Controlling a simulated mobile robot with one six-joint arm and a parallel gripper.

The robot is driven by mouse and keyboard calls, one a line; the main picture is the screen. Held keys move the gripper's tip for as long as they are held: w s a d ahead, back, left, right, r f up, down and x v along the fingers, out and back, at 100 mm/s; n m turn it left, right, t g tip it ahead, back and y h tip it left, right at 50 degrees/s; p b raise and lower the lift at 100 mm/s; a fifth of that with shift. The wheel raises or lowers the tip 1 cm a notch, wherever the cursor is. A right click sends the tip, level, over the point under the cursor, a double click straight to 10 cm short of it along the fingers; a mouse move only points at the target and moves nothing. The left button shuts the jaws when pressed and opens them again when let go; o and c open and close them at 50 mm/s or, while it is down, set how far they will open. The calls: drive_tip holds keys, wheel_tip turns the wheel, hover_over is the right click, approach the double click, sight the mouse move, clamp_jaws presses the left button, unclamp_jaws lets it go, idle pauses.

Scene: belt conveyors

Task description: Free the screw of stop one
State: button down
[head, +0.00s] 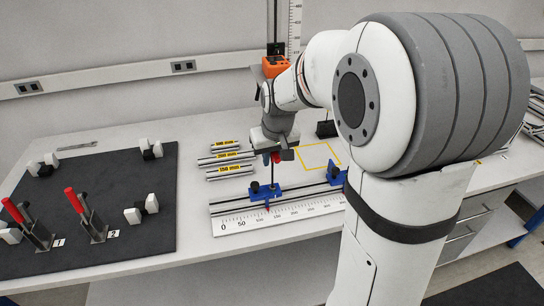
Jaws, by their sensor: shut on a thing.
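A blue stop (262,194) sits on the rail behind the ruler (280,218), toward its low-number end. I take it to be stop one, though I see no label on it. A second blue stop (337,176) is further right on the rail, partly hidden by my arm. My gripper (271,153) is above the left stop, shut on a tool with a thin dark shaft (271,174). The shaft points down and its tip is at or just above the stop. I cannot tell whether it touches the screw, which is too small to make out.
Several labelled bars (230,160) lie behind the rail to the left. A yellow outlined square (320,157) is on the table to the right. A dark mat (90,205) with red-handled clamps (75,200) fills the left. My arm hides much of the right side.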

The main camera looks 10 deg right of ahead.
drive_tip(key=shift+r+n+y, duration=0.1)
drive_tip(key=shift+n+y, duration=0.2)
drive_tip(key=shift+n, duration=0.7)
drive_tip(key=shift+r, duration=0.15)
drive_tip(key=shift+r+p, duration=0.3)
drive_tip(key=shift+r, duration=0.4)
drive_tip(key=shift+r, duration=0.1)
drive_tip(key=shift+r+p, duration=1.7)
drive_tip(key=shift+r, duration=0.7)
